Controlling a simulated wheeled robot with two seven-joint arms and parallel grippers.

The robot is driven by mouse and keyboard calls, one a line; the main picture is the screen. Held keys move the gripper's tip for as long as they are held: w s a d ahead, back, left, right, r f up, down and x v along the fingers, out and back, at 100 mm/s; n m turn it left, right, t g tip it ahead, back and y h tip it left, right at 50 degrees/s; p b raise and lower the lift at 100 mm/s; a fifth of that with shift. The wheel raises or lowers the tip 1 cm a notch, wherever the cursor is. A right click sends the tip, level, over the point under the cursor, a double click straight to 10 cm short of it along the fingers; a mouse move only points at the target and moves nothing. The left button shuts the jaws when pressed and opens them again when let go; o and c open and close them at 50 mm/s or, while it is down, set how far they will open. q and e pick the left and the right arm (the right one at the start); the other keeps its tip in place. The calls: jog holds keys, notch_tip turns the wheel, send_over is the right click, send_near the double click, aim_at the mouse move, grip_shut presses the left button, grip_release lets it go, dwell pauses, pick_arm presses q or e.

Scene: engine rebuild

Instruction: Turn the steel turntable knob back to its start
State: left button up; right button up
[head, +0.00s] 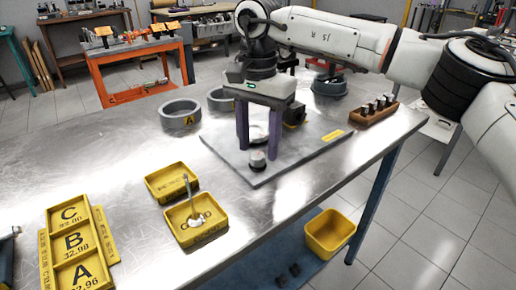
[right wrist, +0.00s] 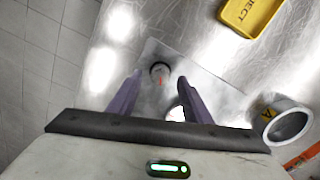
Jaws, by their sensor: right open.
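The turntable knob (head: 257,160) is a small dark cylinder with a lighter top, standing on a grey plate (head: 230,163) on the steel bench. In the right wrist view the knob (right wrist: 160,70) shows a red-orange mark. My right gripper (head: 258,152) points down above the plate with its two purple fingers spread apart. In the right wrist view the knob appears between and just beyond the fingertips (right wrist: 158,79), with visible space on both sides. A pale round part (head: 259,132) shows behind, between the fingers. My left gripper is not in view.
Two grey rings (head: 180,122) stand behind the plate. A brown block with several dark pieces (head: 372,112) is at right. Yellow trays (head: 172,180) lie at front left, one holding a valve-like part (head: 192,205). A yellow bin (head: 330,233) is below the bench edge.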

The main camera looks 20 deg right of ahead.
jog(key=shift+f, duration=0.9)
jog(key=c, duration=1.1)
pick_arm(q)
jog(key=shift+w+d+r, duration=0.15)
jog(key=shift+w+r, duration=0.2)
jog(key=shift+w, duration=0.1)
pick_arm(e)
jog(key=shift+o, duration=0.2)
